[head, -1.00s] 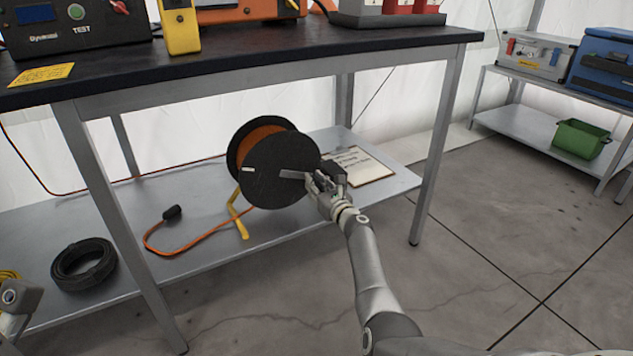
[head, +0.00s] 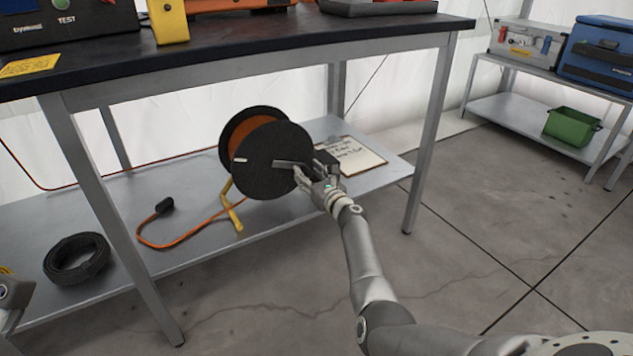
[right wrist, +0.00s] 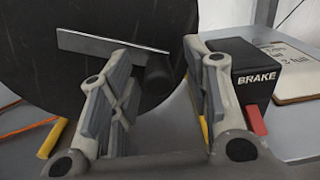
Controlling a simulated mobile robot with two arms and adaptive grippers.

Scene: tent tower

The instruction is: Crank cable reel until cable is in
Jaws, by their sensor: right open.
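The cable reel (head: 262,175) has black discs and an orange core and stands on a yellow frame (head: 232,208) on the lower shelf. Orange cable (head: 180,241) lies in a loop on the shelf, ending in a black plug (head: 165,204). The flat metal crank arm (right wrist: 110,44) points right, with a dark handle (right wrist: 159,76) at its end. My right gripper (head: 318,176) is open at the handle; in the right wrist view its fingers stand on either side of it. A grey part of my left arm shows at the left edge; its fingers cannot be made out.
A black box marked BRAKE (right wrist: 248,72) with a red lever (right wrist: 256,121) stands just right of my right fingers. A clipboard (head: 352,156) lies behind. A black coil (head: 77,258) lies at the shelf's left. Table legs (head: 428,140) flank the reel.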

